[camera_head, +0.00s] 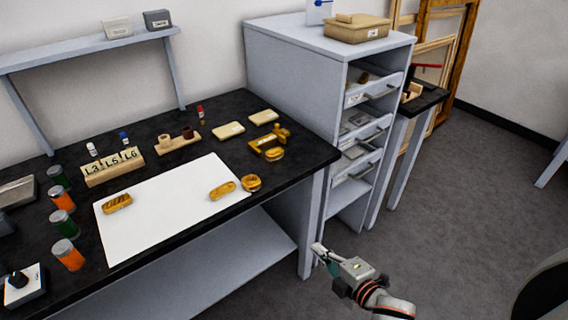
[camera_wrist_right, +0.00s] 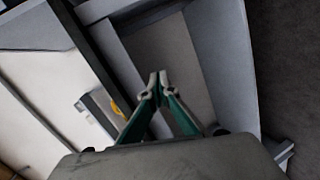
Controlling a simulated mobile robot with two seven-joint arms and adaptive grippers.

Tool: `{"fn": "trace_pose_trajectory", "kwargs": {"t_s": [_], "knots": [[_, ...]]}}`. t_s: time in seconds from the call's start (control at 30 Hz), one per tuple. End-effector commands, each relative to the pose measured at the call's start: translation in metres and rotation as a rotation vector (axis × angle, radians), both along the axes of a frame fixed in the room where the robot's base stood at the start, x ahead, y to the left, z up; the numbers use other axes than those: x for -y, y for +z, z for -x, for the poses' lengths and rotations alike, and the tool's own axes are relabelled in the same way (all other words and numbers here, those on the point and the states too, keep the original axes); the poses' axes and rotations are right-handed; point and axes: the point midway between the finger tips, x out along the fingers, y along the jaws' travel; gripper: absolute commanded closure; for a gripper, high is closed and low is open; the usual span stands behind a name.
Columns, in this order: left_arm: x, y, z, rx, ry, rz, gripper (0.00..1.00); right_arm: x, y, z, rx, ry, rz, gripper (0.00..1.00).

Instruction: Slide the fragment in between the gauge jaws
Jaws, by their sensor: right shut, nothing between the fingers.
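Several carved gilt pieces lie on the black bench. One gilt piece (camera_head: 117,203) is on the left of the white sheet, another (camera_head: 222,190) near its right end, and a rounder one (camera_head: 251,183) at the sheet's right edge. A brass-coloured device (camera_head: 268,143), perhaps the gauge, stands behind, with a gilt piece (camera_head: 274,154) in front of it. I cannot tell which piece is the fragment, nor make out the jaws. My right gripper (camera_head: 319,252) is shut and empty, off the bench's front right corner; its closed tips show in the right wrist view (camera_wrist_right: 158,80). My left gripper is out of view.
The white sheet (camera_head: 150,225) covers the bench front. A lettered block (camera_head: 112,168) and orange and green jars (camera_head: 68,255) stand left. A grey drawer cabinet (camera_head: 295,75) rises behind the bench's right end. Open floor (camera_head: 470,200) lies right.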

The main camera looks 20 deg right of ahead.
Motion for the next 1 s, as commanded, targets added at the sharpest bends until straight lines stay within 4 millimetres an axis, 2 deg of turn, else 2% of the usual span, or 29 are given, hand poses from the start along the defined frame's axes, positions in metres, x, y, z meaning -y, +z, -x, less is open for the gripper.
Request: {"fn": "trace_pose_trajectory", "kwargs": {"t_s": [0.03,0.2,0.4,0.5,0.6,0.77,1.0], "knots": [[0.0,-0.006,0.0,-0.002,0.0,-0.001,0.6,0.005,0.012,-0.017,0.08,0.059,0.152,1.0],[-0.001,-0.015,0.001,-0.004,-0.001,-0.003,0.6,0.016,0.058,-0.06,0.347,0.225,0.689,1.0],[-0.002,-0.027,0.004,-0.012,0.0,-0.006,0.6,0.024,0.106,-0.095,0.61,0.336,1.257,1.0],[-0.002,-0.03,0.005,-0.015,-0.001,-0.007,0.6,0.026,0.122,-0.105,0.693,0.36,1.446,1.0],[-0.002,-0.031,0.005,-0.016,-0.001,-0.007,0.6,0.027,0.131,-0.109,0.739,0.371,1.559,1.0],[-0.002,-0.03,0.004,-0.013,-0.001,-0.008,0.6,0.026,0.136,-0.117,0.759,0.373,1.608,1.0],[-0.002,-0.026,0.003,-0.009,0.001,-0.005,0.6,0.014,0.138,-0.148,0.758,0.369,1.604,1.0]]}}
